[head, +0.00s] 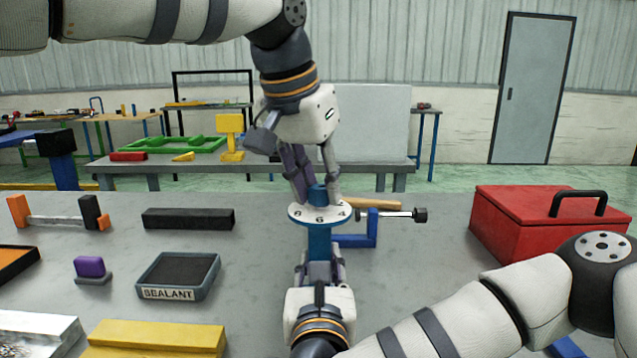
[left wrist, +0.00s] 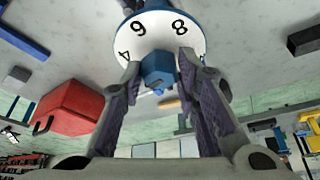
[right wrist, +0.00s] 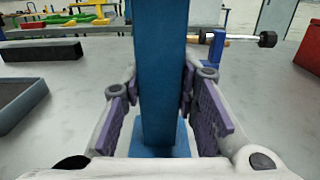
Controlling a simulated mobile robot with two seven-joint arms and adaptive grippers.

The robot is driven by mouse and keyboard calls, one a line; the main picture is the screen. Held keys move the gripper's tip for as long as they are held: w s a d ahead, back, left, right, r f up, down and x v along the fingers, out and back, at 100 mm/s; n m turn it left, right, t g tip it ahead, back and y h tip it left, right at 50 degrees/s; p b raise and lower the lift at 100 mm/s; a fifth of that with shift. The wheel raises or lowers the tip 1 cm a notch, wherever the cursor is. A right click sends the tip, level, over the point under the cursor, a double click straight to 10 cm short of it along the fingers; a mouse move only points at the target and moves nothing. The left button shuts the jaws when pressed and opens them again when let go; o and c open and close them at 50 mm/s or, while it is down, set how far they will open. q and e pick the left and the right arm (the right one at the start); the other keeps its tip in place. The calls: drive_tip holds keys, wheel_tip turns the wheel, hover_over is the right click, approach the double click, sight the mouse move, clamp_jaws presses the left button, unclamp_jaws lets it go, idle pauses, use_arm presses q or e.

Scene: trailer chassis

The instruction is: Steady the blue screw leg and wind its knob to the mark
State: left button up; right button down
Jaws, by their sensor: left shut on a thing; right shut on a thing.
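The blue screw leg (head: 319,242) stands upright on the grey bench, with a white numbered dial (head: 302,214) around its top. A blue knob (left wrist: 157,68) rises above the dial. My left gripper (head: 316,188) comes down from above and is shut on the knob, one finger on each side. The digits 4, 6 and 8 show on the dial (left wrist: 137,45) in the left wrist view. I cannot make out a separate mark. My right gripper (head: 319,270) is shut on the blue post (right wrist: 160,75) below the dial, its purple pads on either side.
A blue clamp (head: 372,230) with a dark-ended rod stands just behind the leg on the right. A red toolbox (head: 520,222) sits at the right. A sealant tray (head: 178,274), a dark bar (head: 188,218) and a yellow block (head: 155,340) lie to the left.

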use_arm(q)
drive_tip(key=m+g, duration=0.1)
drive_tip(key=m, duration=0.1)
drive_tip(key=m+h, duration=0.1)
drive_tip(key=m, duration=0.2)
drive_tip(key=shift+w+a+f+g, duration=0.15)
drive_tip(key=shift+g, duration=0.25)
drive_tip(key=shift+f+m+g+h, duration=0.1)
drive_tip(key=shift+m+g+h, duration=0.2)
drive_tip(key=shift+m, duration=0.8)
drive_tip(key=shift+m+g+h, duration=0.2)
drive_tip(key=shift+m+g, duration=0.2)
drive_tip(key=shift+m, duration=0.7)
drive_tip(key=shift+f, duration=0.1)
drive_tip(key=o, duration=1.2)
drive_tip(key=shift+c, duration=0.2)
drive_tip(key=shift+r, duration=0.2)
